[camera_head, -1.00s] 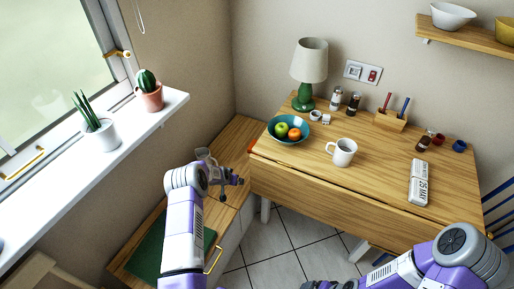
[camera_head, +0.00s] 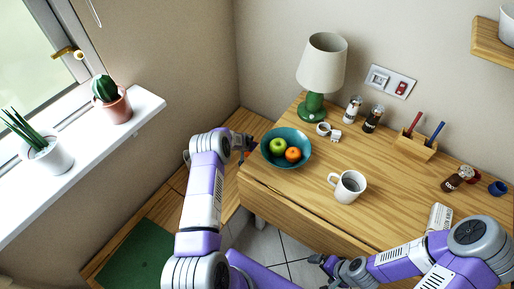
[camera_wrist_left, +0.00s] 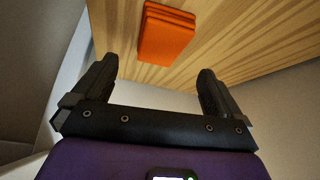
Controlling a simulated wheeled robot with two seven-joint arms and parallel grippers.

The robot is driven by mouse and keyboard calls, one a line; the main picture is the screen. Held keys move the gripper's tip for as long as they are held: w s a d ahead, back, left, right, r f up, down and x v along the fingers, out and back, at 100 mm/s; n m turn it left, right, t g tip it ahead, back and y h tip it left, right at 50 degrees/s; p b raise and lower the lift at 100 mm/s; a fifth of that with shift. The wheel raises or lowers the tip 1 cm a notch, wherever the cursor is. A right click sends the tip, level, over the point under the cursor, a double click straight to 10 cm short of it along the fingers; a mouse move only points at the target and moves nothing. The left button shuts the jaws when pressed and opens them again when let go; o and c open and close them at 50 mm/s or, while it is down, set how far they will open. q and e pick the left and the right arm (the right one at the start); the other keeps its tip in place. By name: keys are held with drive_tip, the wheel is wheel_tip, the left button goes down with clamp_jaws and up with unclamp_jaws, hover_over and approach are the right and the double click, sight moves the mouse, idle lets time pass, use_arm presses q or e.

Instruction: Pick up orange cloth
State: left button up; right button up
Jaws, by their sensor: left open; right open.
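The orange cloth (camera_wrist_left: 166,38) is a folded, layered block on a wooden surface in the left wrist view. It lies ahead of the open fingers of my left gripper (camera_wrist_left: 155,75), apart from them, with nothing between the fingers. In the head view, my left gripper (camera_head: 246,144) is beside the table's left end, partly hidden by its own arm, and I cannot make out the cloth there. My right gripper (camera_head: 322,264) is open and low in front of the table, away from the cloth.
The wooden table (camera_head: 390,200) holds a teal fruit bowl (camera_head: 270,158) close to my left gripper, a white mug (camera_head: 347,187), a green-based lamp (camera_head: 322,65) and a pen holder (camera_head: 416,146). A windowsill (camera_head: 100,150) with two potted plants is at left.

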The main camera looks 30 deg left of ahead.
use_arm(q)
drive_tip(key=shift+w+f, duration=0.15)
drive_tip(key=shift+f, duration=0.35)
drive_tip(key=b+x, duration=0.2)
drive_tip(key=x, duration=0.1)
drive_tip(key=shift+d+f+b, duration=0.1)
drive_tip(key=shift+f+b, duration=0.25)
drive_tip(key=shift+f, duration=0.05)
drive_tip(key=shift+w+f+b, duration=0.35)
drive_tip(key=shift+f+b, duration=0.05)
drive_tip(key=shift+c, duration=0.5)
drive_tip(key=c, duration=1)
